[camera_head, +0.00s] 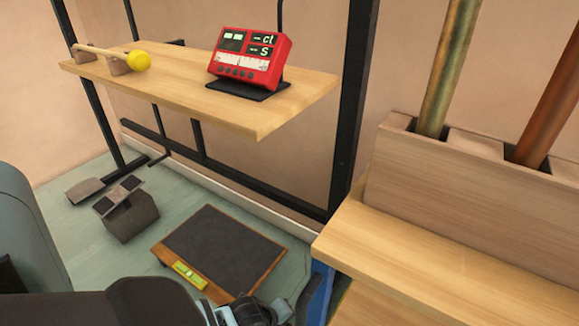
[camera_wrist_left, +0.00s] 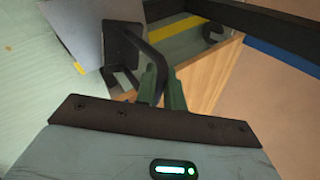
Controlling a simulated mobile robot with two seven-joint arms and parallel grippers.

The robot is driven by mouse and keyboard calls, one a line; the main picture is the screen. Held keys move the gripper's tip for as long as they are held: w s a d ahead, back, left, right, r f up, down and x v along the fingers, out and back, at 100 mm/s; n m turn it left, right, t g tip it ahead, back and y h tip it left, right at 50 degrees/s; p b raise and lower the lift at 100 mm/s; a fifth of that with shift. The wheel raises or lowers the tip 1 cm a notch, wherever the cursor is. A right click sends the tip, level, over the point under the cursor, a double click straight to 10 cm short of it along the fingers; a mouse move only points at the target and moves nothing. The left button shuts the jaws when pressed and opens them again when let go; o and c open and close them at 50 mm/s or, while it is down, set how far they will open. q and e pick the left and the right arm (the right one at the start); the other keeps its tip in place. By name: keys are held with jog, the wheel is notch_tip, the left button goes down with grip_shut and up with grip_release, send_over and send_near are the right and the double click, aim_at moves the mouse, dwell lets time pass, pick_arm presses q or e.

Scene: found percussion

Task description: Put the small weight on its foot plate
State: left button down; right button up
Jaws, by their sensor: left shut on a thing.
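My left gripper (camera_head: 248,313) is at the bottom edge of the head view, in front of the dark mat, with its fingertips mostly cut off or hidden. In the left wrist view its fingers (camera_wrist_left: 163,92) are shut on the curved dark handle of a dark block (camera_wrist_left: 122,47), which seems to be the small weight. A grey plate (camera_wrist_left: 92,28) shows beside the block in that view; I cannot tell whether they touch. On the floor, a grey block with dark pads on top (camera_head: 130,218) stands beside a flat grey plate (camera_head: 85,190). I cannot tell which is the foot plate. My right gripper is out of view.
A wood-edged dark mat (camera_head: 222,248) with a yellow-green strip (camera_head: 188,274) lies on the floor. A shelf (camera_head: 185,92) above holds a red display box (camera_head: 250,58) and a yellow-headed mallet (camera_head: 137,60). A wooden bench (camera_head: 450,255) with upright tubes (camera_head: 447,70) stands right.

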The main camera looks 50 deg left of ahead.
pick_arm(q)
notch_tip(320, 180, down, 3)
jog(key=shift+f+b, duration=0.1)
jog(key=shift+b, duration=0.55)
jog(key=shift+w+f, duration=0.1)
notch_tip(320, 180, down, 5)
jog(key=b, duration=0.3)
jog(key=c, duration=1.5)
grip_release()
jog(key=shift+f, duration=0.1)
